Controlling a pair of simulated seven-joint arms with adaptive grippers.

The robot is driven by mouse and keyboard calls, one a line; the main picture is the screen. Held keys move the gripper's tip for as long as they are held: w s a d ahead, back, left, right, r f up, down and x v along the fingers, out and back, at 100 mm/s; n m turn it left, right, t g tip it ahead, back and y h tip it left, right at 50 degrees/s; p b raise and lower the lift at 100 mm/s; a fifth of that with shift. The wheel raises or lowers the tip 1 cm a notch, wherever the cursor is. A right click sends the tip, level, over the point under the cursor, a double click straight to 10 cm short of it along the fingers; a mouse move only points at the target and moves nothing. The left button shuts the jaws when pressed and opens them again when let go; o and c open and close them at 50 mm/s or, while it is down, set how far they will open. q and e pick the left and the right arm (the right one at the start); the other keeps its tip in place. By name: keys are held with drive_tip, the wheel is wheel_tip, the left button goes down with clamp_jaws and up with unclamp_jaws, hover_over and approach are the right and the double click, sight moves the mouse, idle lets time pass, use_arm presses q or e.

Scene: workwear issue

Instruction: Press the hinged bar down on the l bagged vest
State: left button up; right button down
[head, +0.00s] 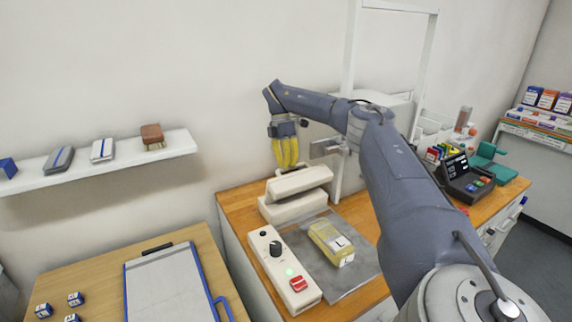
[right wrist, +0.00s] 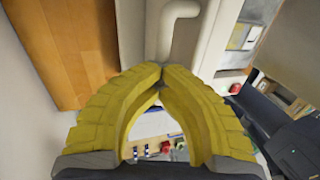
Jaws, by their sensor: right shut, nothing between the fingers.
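The hinged bar (head: 300,180) is a thick off-white piece above the off-white sealer base (head: 292,207), with a gap showing between them. The bagged vest (head: 331,243), yellow with a white "L" label, lies flat on a grey mat (head: 352,278) in front of the base, apart from the bar. My right gripper (head: 286,164) has yellow fingers pointing down, just above the bar's left end; contact is unclear. In the right wrist view its fingertips (right wrist: 162,76) meet, empty, by a white bent handle-like piece (right wrist: 178,22). My left gripper is out of view.
A white frame (head: 349,90) rises behind. A dark terminal (head: 467,178) stands right. A clipboard-like board (head: 172,285) lies on the left table.

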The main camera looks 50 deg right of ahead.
drive_tip(key=shift+s+a+f+t+h, duration=0.1)
drive_tip(key=shift+s+a+t+h, duration=0.1)
drive_tip(key=shift+s+t, duration=0.55)
drive_tip(key=shift+s+a+f+t+h, duration=0.1)
drive_tip(key=shift+s+a+t+h, duration=0.1)
drive_tip(key=shift+s+t, duration=0.5)
drive_tip(key=shift+s+a+g, duration=0.15)
drive_tip(key=shift+s+g, duration=0.1)
drive_tip(key=shift+s, duration=0.25)
drive_tip(key=c, duration=2.2)
unclamp_jaws()
drive_tip(key=shift+s, duration=0.1)
drive_tip(key=c, duration=1.4)
unclamp_jaws()
drive_tip(key=shift+r, duration=0.15)
wheel_tip(320, 180, up, 12)
drive_tip(key=shift+w, duration=0.35)
drive_tip(key=shift+c, duration=0.3)
